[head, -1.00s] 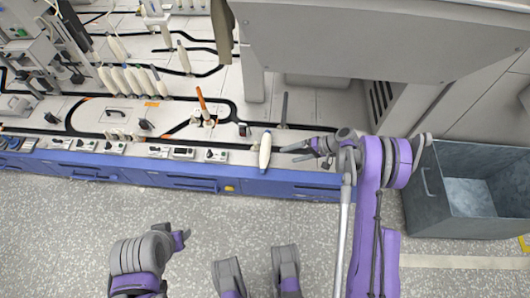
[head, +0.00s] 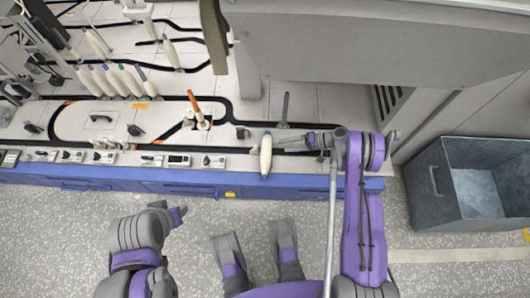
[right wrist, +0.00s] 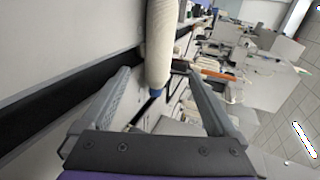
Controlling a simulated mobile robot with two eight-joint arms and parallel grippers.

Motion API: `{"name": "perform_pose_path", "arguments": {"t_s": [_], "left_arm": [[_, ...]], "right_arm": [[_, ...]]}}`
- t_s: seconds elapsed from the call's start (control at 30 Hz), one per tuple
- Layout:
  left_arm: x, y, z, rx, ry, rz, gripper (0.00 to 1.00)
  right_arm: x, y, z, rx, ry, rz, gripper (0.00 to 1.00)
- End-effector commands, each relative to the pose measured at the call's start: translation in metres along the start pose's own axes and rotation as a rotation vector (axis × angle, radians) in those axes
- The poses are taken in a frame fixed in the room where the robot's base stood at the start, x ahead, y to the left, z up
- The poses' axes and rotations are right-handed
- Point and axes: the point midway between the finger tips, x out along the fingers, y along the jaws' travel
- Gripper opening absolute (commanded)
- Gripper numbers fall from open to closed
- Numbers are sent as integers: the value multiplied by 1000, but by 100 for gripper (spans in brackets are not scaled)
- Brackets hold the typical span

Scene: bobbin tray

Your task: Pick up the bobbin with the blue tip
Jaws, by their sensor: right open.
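A white bobbin (head: 266,155) stands at the front edge of the bench, left of my right gripper (head: 284,143). In the right wrist view the pale bobbin (right wrist: 158,45) hangs down from the top of the picture, and its lower end has a blue tip (right wrist: 157,93). It lies between the two spread fingers of my right gripper (right wrist: 158,76), and I see a gap on each side at the fingertips. My right gripper is open.
A row of white bobbins (head: 108,82) stands at the back left of the bench. Switch boxes (head: 178,160) line the front edge. A grey bin (head: 440,195) stands at the right.

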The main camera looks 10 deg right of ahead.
Motion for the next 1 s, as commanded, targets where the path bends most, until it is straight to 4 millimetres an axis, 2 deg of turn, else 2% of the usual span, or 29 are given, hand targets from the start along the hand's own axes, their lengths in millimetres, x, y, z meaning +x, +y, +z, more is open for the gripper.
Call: {"name": "perform_pose_path", "arguments": {"t_s": [0.1, 0.37, 0.6, 0.7, 0.87, 0.9, 1.0], "left_arm": [[4, 0, 1, 0, -1, 0, 50], [7, 0, 2, 0, -2, 0, 50], [15, 0, 4, 0, -5, 0, 50], [16, 0, 4, 0, -5, 0, 50], [15, 0, 4, 0, -5, 0, 50], [15, 0, 4, 0, -5, 0, 50], [15, 0, 4, 0, -5, 0, 50]], "right_arm": [[22, 1, 1, -1, -3, 0, 94], [44, 1, 2, 0, -2, 0, 94], [80, 3, 5, 0, -3, 0, 94], [87, 2, 5, 0, -1, 0, 94], [86, 2, 4, 0, -1, 0, 94], [86, 2, 4, 0, -1, 0, 92], [86, 2, 4, 0, -1, 0, 74]]}}
